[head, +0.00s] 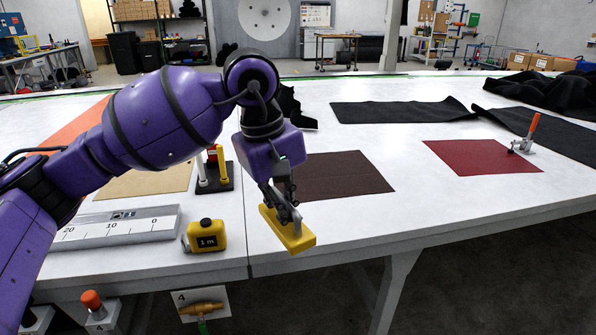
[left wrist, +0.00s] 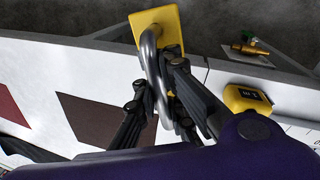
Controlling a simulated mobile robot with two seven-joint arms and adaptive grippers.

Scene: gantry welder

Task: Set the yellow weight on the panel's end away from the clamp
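The yellow weight (head: 284,232) is a flat block with a grey metal handle. My left gripper (head: 286,205) is shut on that handle and holds the weight near the table's front edge. In the left wrist view the fingers sit around the handle (left wrist: 153,66), with the yellow block (left wrist: 172,26) beyond them. A dark red panel (head: 475,157) lies flat at the right, with nothing on its left part. The clamp (head: 525,139), with an orange upright handle, stands at the panel's right end. My right gripper is in neither view.
A brown sheet (head: 348,174) lies between the weight and the panel. A yellow tape measure (head: 206,236), a ruler (head: 120,228) and a black stand (head: 222,178) are to the left. Black cloth (head: 400,111) lies behind. White tabletop is clear between the brown sheet and the panel.

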